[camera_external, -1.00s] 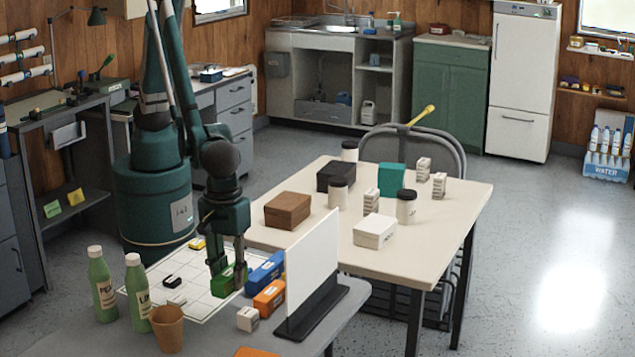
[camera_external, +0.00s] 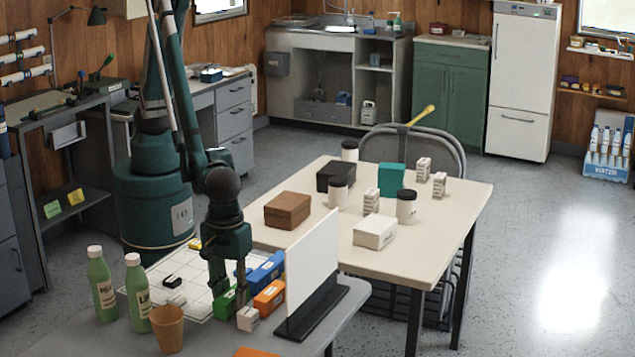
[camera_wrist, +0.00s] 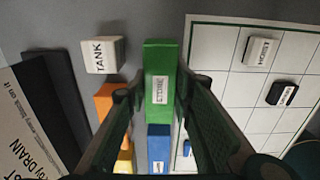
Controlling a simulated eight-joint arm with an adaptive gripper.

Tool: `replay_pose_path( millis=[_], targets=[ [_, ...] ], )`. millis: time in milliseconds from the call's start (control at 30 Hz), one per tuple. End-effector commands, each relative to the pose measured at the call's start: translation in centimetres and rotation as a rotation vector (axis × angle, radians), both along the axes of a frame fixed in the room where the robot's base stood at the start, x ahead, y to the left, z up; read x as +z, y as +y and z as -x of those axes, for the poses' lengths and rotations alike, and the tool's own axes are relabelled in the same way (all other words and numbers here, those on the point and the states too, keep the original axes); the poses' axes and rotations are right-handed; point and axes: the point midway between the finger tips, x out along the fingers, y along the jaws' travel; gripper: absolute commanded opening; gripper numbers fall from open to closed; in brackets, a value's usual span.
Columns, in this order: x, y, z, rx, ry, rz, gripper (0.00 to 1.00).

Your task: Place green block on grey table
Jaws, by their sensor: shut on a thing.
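The green block (camera_external: 224,304) is long, with a white label, and is partly hidden by my fingers in the external view. My gripper (camera_external: 229,295) is shut on it. In the wrist view the green block (camera_wrist: 159,60) lies between my two fingers (camera_wrist: 160,95). The grey table (camera_external: 315,338) is in the foreground. The block is over the grey surface just beside the edge of the white gridded sheet (camera_wrist: 215,60). I cannot tell whether it touches the table.
A blue block (camera_external: 262,273), an orange block (camera_external: 268,298) and a small white block (camera_external: 247,319) stand close beside it. A white upright panel (camera_external: 312,255) is to the right. Green bottles (camera_external: 138,290) and a brown cup (camera_external: 167,330) stand left. A cream table (camera_external: 440,225) lies behind.

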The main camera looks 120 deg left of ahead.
Motion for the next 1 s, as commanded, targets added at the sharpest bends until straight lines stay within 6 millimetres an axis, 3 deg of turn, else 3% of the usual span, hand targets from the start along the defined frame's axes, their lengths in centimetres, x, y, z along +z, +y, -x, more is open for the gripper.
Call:
replay_pose_path(
  millis=[533, 567, 667, 1000],
  targets=[
    [-0.92, 0.02, 0.03, 0.0, 0.0, 0.0, 0.1],
    [-0.89, 0.02, 0.02, 0.0, 0.0, 0.0, 0.27],
    [-0.84, 0.02, 0.02, 0.0, 0.0, 0.0, 0.39],
    [-0.79, 0.02, 0.02, 0.0, 0.0, 0.0, 0.39]
  ],
)
